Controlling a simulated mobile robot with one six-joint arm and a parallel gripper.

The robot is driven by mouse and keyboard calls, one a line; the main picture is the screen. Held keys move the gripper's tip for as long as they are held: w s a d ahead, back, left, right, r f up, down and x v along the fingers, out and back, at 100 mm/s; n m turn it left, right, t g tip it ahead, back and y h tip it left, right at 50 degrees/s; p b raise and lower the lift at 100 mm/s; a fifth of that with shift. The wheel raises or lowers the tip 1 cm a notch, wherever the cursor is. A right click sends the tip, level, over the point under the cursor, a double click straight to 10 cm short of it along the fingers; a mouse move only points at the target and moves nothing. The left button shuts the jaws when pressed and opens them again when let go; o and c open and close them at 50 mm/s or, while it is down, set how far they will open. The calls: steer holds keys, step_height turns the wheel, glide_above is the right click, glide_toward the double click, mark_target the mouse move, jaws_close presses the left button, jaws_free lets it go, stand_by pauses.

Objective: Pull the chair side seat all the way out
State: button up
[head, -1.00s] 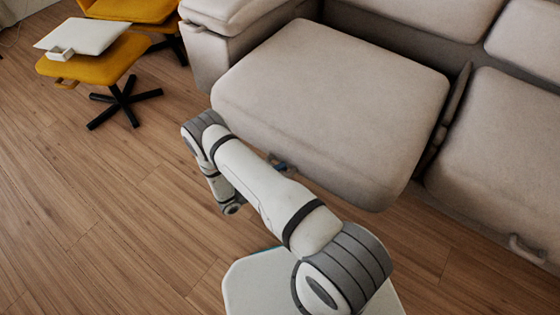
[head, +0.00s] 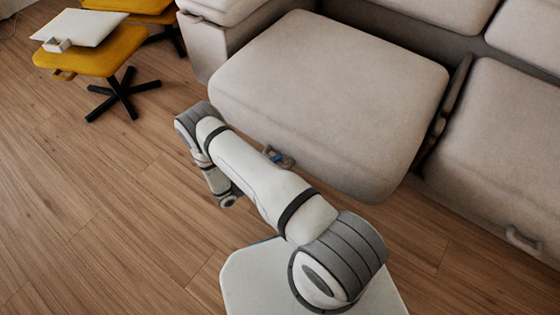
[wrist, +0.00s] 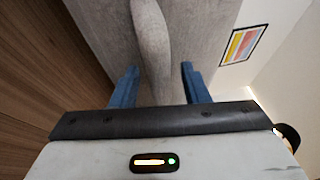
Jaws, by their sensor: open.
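The chair side seat (head: 330,95) is the sofa's left seat cushion in the head view. It stands well forward of the right seat (head: 505,150). A small grey handle (head: 286,161) shows at its front lower edge, partly hidden by my arm. My gripper (head: 274,155) is at that handle, mostly hidden behind the arm. In the wrist view its two blue fingers (wrist: 158,86) stand apart, open. A grey upholstered bar (wrist: 152,45), seemingly the handle, runs up between them, with visible gaps on both sides.
A yellow chair's footstool (head: 95,57) with a white, laptop-like object (head: 88,27) on it stands at the upper left. The right seat has its own handle (head: 525,242). Wooden floor (head: 110,220) is clear at the left and in front of the sofa.

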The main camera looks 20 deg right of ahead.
steer(key=p+v, duration=0.1)
steer(key=v, duration=0.7)
steer(key=shift+d+f, duration=0.1)
stand_by(0.4)
